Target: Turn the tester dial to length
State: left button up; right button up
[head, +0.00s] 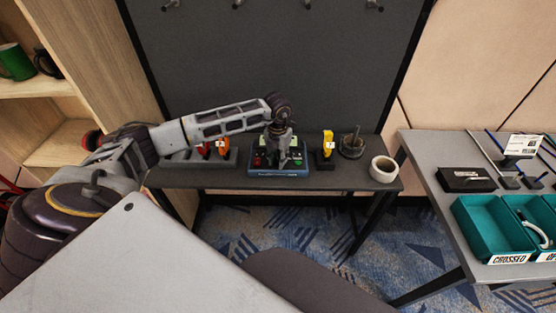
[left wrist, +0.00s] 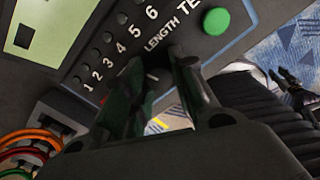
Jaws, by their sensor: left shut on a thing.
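The tester (head: 279,172) is a blue-edged box with a dark face, standing on the dark bench. My left gripper (head: 279,143) reaches down onto it from above. In the left wrist view the tester's face (left wrist: 108,65) shows a row of numbers 1 to 6, the word LENGTH, a pale screen and a round green button (left wrist: 216,21). My left gripper (left wrist: 160,76) is shut on the dial beside the LENGTH label. The fingers hide most of the dial, so I cannot tell where its pointer stands. My right gripper is not in view.
Teal bins (head: 488,232) sit on the right-hand table.

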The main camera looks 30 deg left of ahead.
pick_arm(q)
jog(key=shift+m, duration=0.8)
jog(key=m+b, duration=0.2)
jog(key=m, duration=0.2)
jog(key=m+b, duration=0.1)
jog(key=m, duration=0.3)
jog(key=shift+m, duration=0.4)
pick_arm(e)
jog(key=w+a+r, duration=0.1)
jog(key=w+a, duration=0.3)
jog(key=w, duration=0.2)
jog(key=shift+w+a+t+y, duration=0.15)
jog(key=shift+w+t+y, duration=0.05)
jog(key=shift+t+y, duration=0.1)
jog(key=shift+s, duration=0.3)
